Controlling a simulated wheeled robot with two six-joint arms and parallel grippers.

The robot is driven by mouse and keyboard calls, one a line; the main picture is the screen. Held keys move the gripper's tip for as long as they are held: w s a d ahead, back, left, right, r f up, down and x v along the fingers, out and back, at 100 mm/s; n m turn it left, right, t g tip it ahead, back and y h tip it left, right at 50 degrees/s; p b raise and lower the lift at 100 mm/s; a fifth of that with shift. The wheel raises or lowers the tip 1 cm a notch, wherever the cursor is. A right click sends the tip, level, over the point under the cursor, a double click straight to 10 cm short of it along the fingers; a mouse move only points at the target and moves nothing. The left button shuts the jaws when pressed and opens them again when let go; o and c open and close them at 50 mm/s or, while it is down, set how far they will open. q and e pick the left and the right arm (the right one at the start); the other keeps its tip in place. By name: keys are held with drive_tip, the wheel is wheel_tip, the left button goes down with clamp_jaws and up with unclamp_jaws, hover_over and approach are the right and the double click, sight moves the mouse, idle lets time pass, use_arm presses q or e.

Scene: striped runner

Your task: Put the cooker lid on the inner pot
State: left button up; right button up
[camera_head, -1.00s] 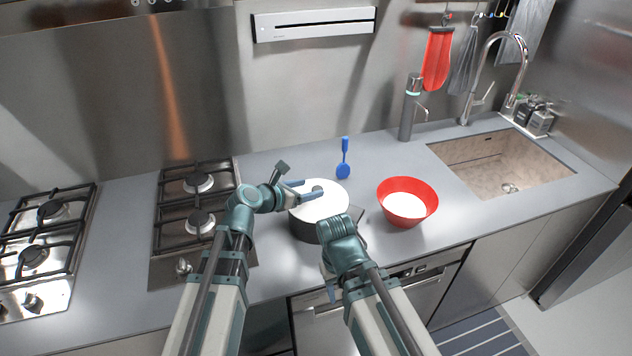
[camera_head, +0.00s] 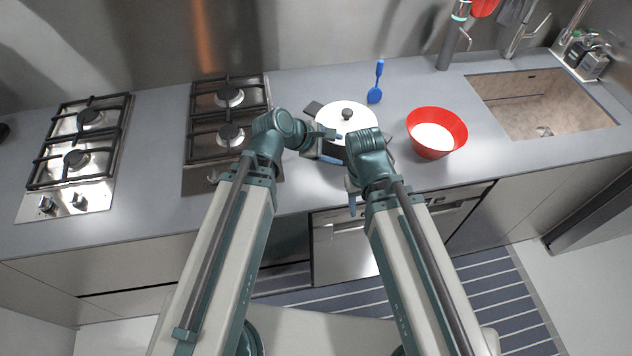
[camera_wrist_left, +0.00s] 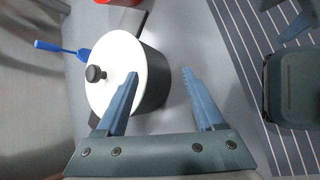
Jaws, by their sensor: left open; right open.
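The white cooker lid (camera_head: 345,117) with a dark round knob lies on top of the dark inner pot, right of the nearer hob. The left wrist view shows the lid (camera_wrist_left: 118,62) covering the pot's mouth, with the pot's dark side wall (camera_wrist_left: 154,82) below it; no clear gap shows. My left gripper (camera_head: 328,146) is open at the pot's near-left side. In the left wrist view one finger overlaps the lid's edge and the other is over the counter; nothing is held. My right gripper (camera_head: 352,196) is open at the counter's front edge, partly hidden by its wrist.
A red bowl (camera_head: 437,133) with a white inside stands right of the pot. A blue spatula (camera_head: 376,86) lies behind it. Two gas hobs are at the left, including the nearer one (camera_head: 229,117); a sink (camera_head: 544,105) is at the right. Counter between bowl and sink is clear.

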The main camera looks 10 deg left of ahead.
use_arm(q)
drive_tip(key=s+f+m+g+y, duration=0.1)
drive_tip(key=s+m, duration=0.1)
drive_tip(key=m, duration=0.2)
drive_tip(key=s+f+m+g+y, duration=0.1)
drive_tip(key=s+f+m, duration=0.1)
drive_tip(key=s+m, duration=0.1)
drive_tip(key=s+f+m+g+y, duration=0.2)
drive_tip(key=m, duration=0.3)
drive_tip(key=shift+s+f, duration=0.15)
drive_tip(key=shift+s, duration=0.2)
drive_tip(key=s+a+m+g+y, duration=0.1)
drive_tip(key=s+a+m+y, duration=0.2)
drive_tip(key=m, duration=0.6)
drive_tip(key=shift+s+a+f+g+y, duration=0.35)
drive_tip(key=shift+s+f+g+y, duration=0.1)
drive_tip(key=shift+s+y, duration=0.45)
